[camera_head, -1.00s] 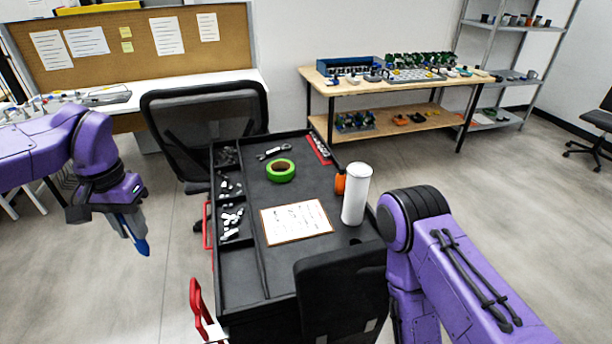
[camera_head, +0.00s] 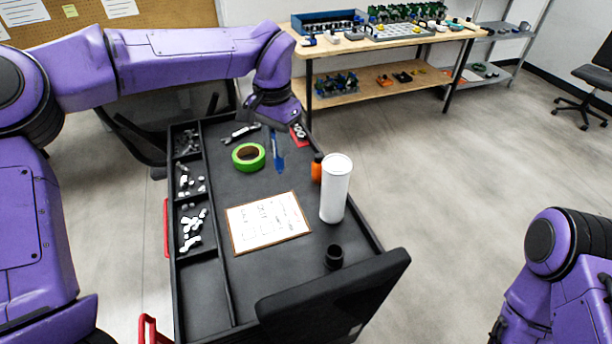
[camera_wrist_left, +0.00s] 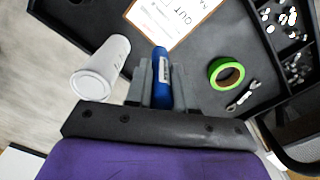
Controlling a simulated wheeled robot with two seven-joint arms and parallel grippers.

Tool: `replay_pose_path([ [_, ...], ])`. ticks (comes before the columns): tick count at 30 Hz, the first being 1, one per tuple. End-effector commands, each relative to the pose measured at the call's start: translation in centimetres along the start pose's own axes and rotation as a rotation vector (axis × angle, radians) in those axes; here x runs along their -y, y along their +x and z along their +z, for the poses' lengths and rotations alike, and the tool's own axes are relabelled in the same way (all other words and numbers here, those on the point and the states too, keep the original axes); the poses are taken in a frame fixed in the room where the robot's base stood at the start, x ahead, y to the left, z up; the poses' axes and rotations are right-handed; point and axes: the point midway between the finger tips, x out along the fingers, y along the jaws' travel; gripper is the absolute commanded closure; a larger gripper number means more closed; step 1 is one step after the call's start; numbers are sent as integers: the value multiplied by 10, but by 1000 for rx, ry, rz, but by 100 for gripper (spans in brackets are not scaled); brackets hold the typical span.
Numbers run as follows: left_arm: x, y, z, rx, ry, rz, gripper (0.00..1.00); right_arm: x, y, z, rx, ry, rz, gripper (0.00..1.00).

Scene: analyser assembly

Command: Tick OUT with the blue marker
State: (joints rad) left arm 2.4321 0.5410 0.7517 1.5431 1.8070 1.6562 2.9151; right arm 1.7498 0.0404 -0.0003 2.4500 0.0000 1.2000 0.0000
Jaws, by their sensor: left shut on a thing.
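My left gripper (camera_head: 274,132) is above the far part of the black cart top, shut on the blue marker (camera_head: 277,155), which points down. In the left wrist view the blue marker (camera_wrist_left: 161,76) sits between the two grey fingers, its far end toward the sheet. The white sheet on a brown clipboard (camera_head: 268,222) lies flat on the cart, nearer to me than the marker. The word OUT shows on the sheet in the left wrist view (camera_wrist_left: 178,18). The marker appears apart from the sheet. Of my right arm only purple links show at the right edge; its gripper is hidden.
On the cart (camera_head: 222,290) are a green tape roll (camera_head: 249,157), a wrench (camera_head: 240,133), a white cylinder (camera_head: 335,188), an orange bottle (camera_head: 317,168) and a small black cup (camera_head: 334,256). Small white parts fill the left compartments. A workbench (camera_head: 375,75) stands behind.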

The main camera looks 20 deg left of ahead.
Motion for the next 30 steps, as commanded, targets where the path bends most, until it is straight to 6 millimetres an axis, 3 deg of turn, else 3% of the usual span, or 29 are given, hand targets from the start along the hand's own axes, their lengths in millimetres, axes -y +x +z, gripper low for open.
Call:
replay_pose_path([
  [5, 3, 23, 14, 54, 441, 4, 100, -2, -22, -9, 0, 0, -1, 62],
  [12, -6, 66, 44, 145, 1366, -65, 100, -4, -52, -21, 0, -1, -1, 62],
  [16, -12, 81, 60, 170, 1736, -123, 100, -5, -61, -25, 0, 0, -1, 62],
  [20, -14, 90, 65, 178, 1879, -152, 100, -5, -60, -25, 0, 0, -1, 62],
  [30, -13, 125, 65, 178, 1882, -155, 100, -3, -34, -14, 0, 0, -1, 62],
])
